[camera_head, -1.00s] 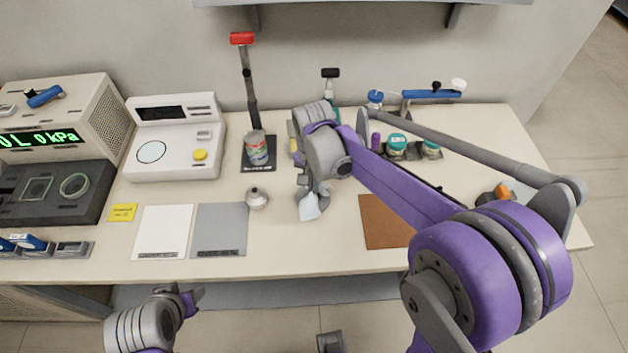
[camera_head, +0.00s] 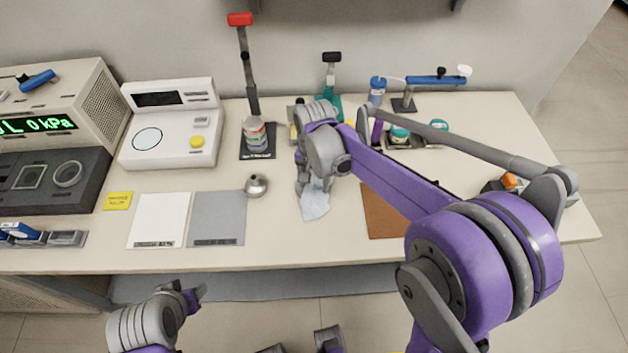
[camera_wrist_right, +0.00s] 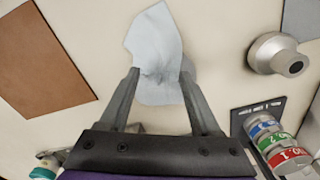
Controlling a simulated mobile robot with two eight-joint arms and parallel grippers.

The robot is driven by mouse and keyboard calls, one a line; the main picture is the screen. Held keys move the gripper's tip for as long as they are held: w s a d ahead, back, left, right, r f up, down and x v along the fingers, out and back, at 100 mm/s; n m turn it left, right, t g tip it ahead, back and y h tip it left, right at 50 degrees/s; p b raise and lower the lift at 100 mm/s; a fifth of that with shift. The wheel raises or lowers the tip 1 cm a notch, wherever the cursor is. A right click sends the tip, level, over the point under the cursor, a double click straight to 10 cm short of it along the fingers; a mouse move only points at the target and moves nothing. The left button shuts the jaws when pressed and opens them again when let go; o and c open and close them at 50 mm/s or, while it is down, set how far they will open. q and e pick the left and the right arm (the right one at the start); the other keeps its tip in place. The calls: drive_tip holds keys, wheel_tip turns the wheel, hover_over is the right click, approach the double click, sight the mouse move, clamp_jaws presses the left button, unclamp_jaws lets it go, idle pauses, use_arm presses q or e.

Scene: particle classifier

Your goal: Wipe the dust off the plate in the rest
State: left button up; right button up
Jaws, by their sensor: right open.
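A pale blue-grey cloth (camera_head: 315,204) lies crumpled on the bench, left of a brown mat (camera_head: 383,211). My right gripper (camera_head: 305,183) is at the cloth's far end, partly hidden by its own wrist. In the right wrist view, the open fingers (camera_wrist_right: 160,76) stand on either side of the cloth's pinched middle (camera_wrist_right: 153,45). My left gripper (camera_head: 195,294) is in front of the bench edge, away from the objects; its jaw opening is unclear. I cannot pick out the plate or its rest for sure; my right arm hides part of the bench.
A small metal funnel (camera_head: 256,185) stands left of the cloth. A can stack (camera_head: 255,134) sits on a black stand behind it. White (camera_head: 160,219) and grey (camera_head: 217,217) mats lie at left. Jars (camera_head: 399,134) stand behind my right arm.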

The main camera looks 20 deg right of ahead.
drive_tip(key=o, duration=0.5)
drive_tip(key=shift+f, duration=0.1)
drive_tip(key=shift+f+b, duration=0.9)
drive_tip(key=shift+f, duration=0.3)
drive_tip(key=c, duration=0.9)
drive_tip(key=shift+r, duration=0.1)
clamp_jaws()
drive_tip(key=shift+d, duration=0.1)
drive_tip(key=shift+r, duration=0.1)
